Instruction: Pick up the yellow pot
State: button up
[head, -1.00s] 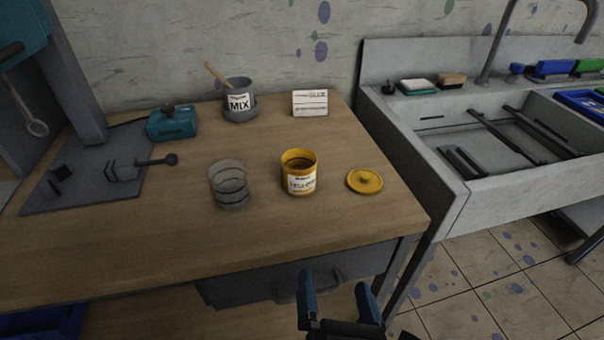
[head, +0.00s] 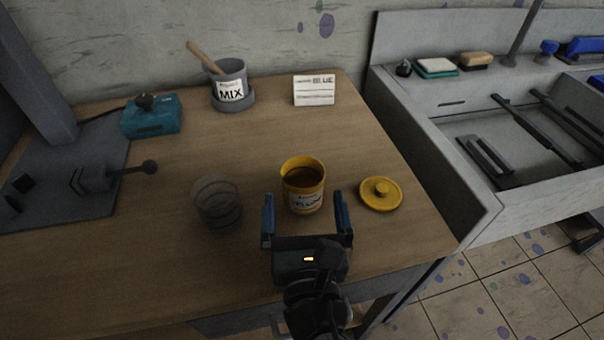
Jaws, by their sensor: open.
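The yellow pot (head: 303,184) stands upright and uncovered on the wooden table, with a white label on its front and dark contents inside. Its yellow lid (head: 381,194) lies flat on the table to the right. My gripper (head: 307,206) is open and empty, with its two blue fingers pointing away from me toward the pot. The fingertips are just in front of the pot, one to its left and one to its right in the picture. I cannot tell whether either finger touches it.
A clear beaker (head: 217,205) stands close left of my gripper. A grey MIX pot (head: 230,85) with a wooden stick, a white card (head: 314,90) and a teal box (head: 151,116) stand farther back. A sink (head: 500,130) is at right. The table (head: 250,140) behind the pot is clear.

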aim_at(302, 164)
jog(key=shift+w+a+p, duration=0.15)
jog(key=shift+w, duration=1.8)
jog(key=shift+w+a+p, duration=0.15)
jog(key=shift+w, duration=1.75)
jog(key=shift+c, duration=0.5)
jog(key=c, duration=0.9)
jog(key=shift+c, duration=0.2)
jog(key=shift+r, duration=0.1)
